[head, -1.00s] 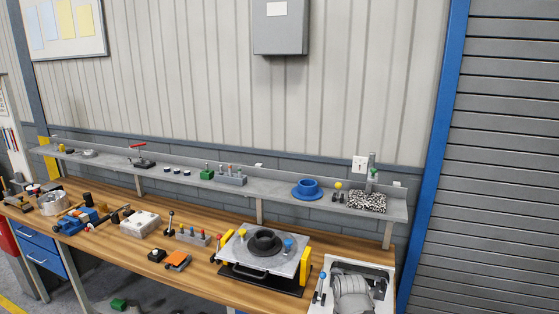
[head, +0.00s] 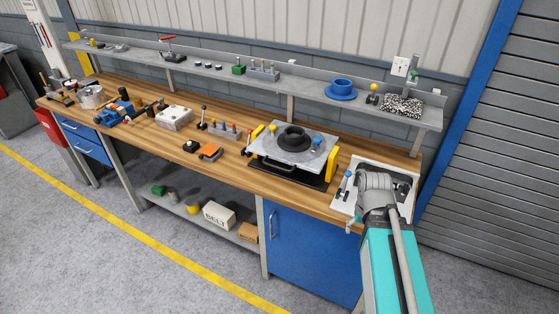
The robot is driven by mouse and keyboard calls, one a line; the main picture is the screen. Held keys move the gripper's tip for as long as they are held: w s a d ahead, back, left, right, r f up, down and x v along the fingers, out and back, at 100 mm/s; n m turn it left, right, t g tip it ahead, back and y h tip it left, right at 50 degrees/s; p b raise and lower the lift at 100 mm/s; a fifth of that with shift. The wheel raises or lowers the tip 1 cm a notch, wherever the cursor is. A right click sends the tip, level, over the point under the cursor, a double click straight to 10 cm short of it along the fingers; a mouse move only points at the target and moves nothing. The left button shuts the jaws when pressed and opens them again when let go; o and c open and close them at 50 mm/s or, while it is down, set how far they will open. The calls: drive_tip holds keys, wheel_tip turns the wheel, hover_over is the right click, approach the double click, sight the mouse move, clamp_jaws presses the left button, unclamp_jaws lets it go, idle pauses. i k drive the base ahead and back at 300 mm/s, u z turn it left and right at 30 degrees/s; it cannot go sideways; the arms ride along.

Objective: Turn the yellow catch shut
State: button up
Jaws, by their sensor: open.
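A grey clutch pallet (head: 283,155) sits on a black base on the workbench, with a round black part (head: 294,137) on it. A small yellow-topped piece, seemingly the yellow catch (head: 272,128), stands at the pallet's left corner. A similar blue piece (head: 317,141) is on its right side. They are too small to tell which way the catch is turned. Yellow uprights flank the pallet, one (head: 332,163) at its right. My teal arm reaches up from the bottom right, its grey joint in front of a white plate; my gripper does not show.
The white plate (head: 345,203) with a blue-knobbed lever lies right of the pallet. A shelf (head: 300,80) with a blue flanged part (head: 342,89) runs behind. The floor in front is clear.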

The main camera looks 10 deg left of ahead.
sight(274, 128)
drive_tip(key=k, duration=0.65)
drive_tip(key=u, duration=0.5)
drive_tip(key=i, duration=1.3)
drive_tip(key=z, duration=0.5)
